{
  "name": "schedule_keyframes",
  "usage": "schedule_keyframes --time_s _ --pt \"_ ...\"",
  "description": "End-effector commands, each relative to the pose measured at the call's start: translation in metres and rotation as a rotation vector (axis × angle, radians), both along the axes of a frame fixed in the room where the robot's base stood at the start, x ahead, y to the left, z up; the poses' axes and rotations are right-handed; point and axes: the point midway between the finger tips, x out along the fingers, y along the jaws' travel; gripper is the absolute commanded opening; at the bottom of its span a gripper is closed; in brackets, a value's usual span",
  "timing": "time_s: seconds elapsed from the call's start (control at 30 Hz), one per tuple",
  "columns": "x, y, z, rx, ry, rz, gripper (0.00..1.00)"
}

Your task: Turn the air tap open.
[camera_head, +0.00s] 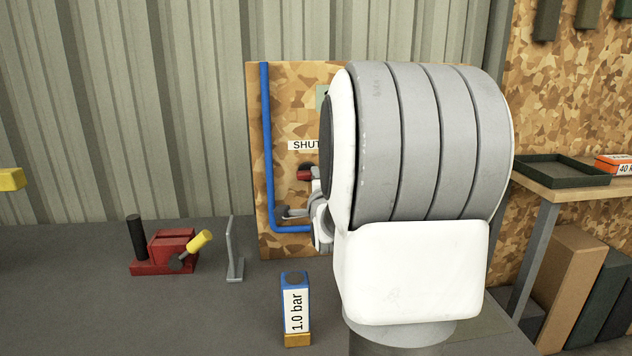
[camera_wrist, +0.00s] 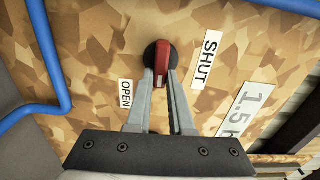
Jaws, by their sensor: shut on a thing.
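The air tap's red handle (camera_wrist: 162,58) sits on a dark round hub on the camouflage-patterned board (camera_wrist: 105,50). It also shows in the head view (camera_head: 304,175), left of my arm. My gripper (camera_wrist: 161,78) is shut on the handle, one grey finger on each side. In the wrist view, the OPEN label (camera_wrist: 125,93) is at lower left of the handle and the SHUT label (camera_wrist: 207,57) is to its right. The handle stands near upright in that picture, between the two labels. In the head view, my arm hides most of my gripper and part of the SHUT label (camera_head: 302,145).
A blue pipe (camera_head: 267,150) runs down the board's left side. A blue block marked 1.0 bar (camera_head: 297,310) stands in front. A red device (camera_head: 170,250) and a grey bracket (camera_head: 234,250) are at left. A dark tray (camera_head: 560,170) is on the right table.

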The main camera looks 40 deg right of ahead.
Motion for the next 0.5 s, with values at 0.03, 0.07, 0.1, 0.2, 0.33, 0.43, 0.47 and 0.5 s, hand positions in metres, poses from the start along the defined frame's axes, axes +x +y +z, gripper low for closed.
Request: schedule_keyframes --time_s 0.03,0.07,0.1,0.2,0.33,0.43,0.47,0.5 --pt "0.0004 -0.0003 0.0013 0.007 -0.009 0.0 0.0" --pt "0.0004 -0.0003 0.0013 0.013 -0.013 0.0 0.0" --pt "0.0004 -0.0003 0.0013 0.021 -0.018 0.0 0.0" --pt "0.0004 -0.0003 0.0013 0.031 -0.024 0.0 0.0" --pt "0.0004 -0.0003 0.0014 0.037 -0.027 0.0 0.0" --pt "0.0003 -0.0004 0.0015 0.038 -0.028 0.0 0.0" --pt "0.0004 -0.0003 0.0015 0.038 -0.028 0.0 0.0" --pt "0.0003 -0.0004 0.0015 0.038 -0.028 0.0 0.0"
